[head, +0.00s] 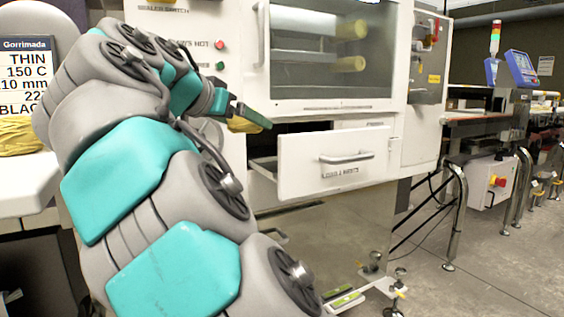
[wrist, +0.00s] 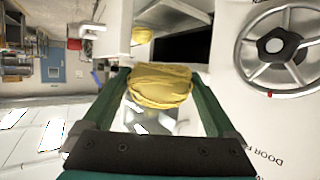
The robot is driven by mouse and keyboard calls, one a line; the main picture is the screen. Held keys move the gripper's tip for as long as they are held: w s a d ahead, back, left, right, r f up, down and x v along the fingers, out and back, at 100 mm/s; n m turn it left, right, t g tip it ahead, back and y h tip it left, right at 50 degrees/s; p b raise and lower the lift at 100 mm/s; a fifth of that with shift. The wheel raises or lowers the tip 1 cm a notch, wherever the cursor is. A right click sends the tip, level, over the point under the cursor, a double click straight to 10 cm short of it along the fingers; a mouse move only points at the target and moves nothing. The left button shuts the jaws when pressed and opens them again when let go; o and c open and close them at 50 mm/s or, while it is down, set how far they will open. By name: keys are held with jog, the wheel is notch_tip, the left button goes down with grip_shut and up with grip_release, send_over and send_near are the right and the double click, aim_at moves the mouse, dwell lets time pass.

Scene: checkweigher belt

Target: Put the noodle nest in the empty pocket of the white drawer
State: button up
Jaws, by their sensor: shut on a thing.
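My gripper (head: 252,117) is shut on a yellow noodle nest (head: 242,126), just left of and above the white drawer (head: 325,162). In the wrist view, the nest (wrist: 160,86) is between the green fingers of my gripper (wrist: 162,80). The drawer is pulled out of the white machine, with its handle and label on the front. Its pockets are hidden in the head view. In the wrist view, another yellow piece (wrist: 142,35) shows beyond the held nest, apparently inside the drawer. I cannot make out the empty pocket.
A windowed door (head: 330,60) is above the drawer. In the wrist view, a handwheel (wrist: 273,47) stands at the right. More yellow noodles (head: 18,135) are on a white surface at far left, under a sign (head: 26,75). A conveyor (head: 480,124) is at the right.

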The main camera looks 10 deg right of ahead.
jog(key=w+d+p, duration=0.4)
jog(key=w+d, duration=0.6)
jog(key=w, duration=0.5)
jog(key=f+b, duration=0.1)
jog(key=f, duration=0.1)
jog(key=f+b, duration=0.3)
jog(key=f, duration=0.1)
jog(key=shift+d+f, duration=0.2)
jog(key=shift+d, duration=0.15)
jog(key=shift+f+b, duration=0.85)
jog(key=shift+f, duration=1.4)
jog(key=shift+w+d+f, duration=0.15)
jog(key=shift+w+f, duration=0.15)
jog(key=shift+w, duration=0.1)
jog(key=shift+f, duration=0.1)
jog(key=shift+f, duration=0.15)
jog(key=o, duration=1.1)
